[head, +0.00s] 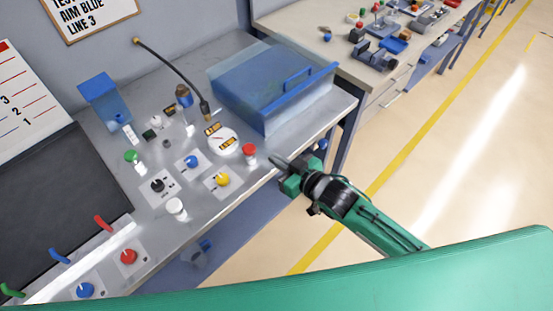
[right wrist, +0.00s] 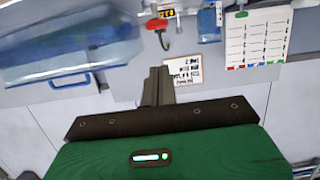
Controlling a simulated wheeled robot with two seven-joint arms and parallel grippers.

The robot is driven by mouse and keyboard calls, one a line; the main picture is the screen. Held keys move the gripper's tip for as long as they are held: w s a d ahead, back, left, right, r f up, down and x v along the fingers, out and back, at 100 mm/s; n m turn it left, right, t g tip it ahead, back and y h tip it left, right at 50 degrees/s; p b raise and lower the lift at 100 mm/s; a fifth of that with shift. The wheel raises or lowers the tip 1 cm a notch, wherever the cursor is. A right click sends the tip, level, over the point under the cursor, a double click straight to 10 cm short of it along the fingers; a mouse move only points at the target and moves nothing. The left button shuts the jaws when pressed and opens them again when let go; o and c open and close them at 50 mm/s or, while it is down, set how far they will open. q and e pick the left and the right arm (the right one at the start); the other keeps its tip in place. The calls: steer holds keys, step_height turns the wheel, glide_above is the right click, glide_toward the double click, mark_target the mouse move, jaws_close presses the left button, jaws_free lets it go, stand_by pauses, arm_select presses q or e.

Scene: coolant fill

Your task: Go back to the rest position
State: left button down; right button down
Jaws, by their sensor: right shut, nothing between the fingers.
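My right gripper (head: 276,163) reaches in from the lower right in the head view, at the front edge of the metal bench (head: 222,207). It is shut and empty, and it shows dark with its fingers together in the right wrist view (right wrist: 158,80). It is near the red button (head: 249,150) and below the blue clear-lidded box (head: 270,85); I see no contact with either. My left gripper is not in view.
The bench carries a round gauge (head: 222,140), a yellow knob (head: 222,179), a black knob (head: 157,186), a bent hose (head: 172,68) and several coloured levers. A second bench (head: 315,42) with small parts stands behind. The floor (head: 440,150) at right is clear.

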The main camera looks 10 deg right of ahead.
stand_by(0.6)
steer(key=w+d+f+m+g+h, duration=0.1)
steer(key=d+f+h, duration=0.15)
steer(key=f, duration=0.65)
steer(key=d+f+m+h, duration=0.1)
steer(key=d+f, duration=0.3)
steer(key=f, duration=0.4)
steer(key=s+d+f+m+g+h, duration=0.1)
steer(key=s+d+f+h, duration=0.15)
steer(key=f, duration=0.55)
steer(key=s+d+f+g+h, duration=0.15)
steer(key=s+d+f, duration=0.25)
steer(key=f, duration=0.5)
steer(key=s+d+f+m+g, duration=0.1)
steer(key=s+d+f+g, duration=0.15)
steer(key=s+f, duration=0.6)
steer(key=s+d+f+g, duration=0.2)
steer(key=s+d+f, duration=0.1)
steer(key=s+f, duration=0.6)
steer(key=s+f+g, duration=0.1)
steer(key=s+f, duration=0.1)
steer(key=s, duration=0.8)
steer(key=s+f+g+h, duration=0.1)
steer(key=s+f+g, duration=0.1)
steer(key=s, duration=0.8)
steer(key=shift+s+d+f+m, duration=0.15)
steer(key=shift+f+m, duration=0.25)
steer(key=shift+f, duration=0.2)
steer(key=shift+h, duration=0.25)
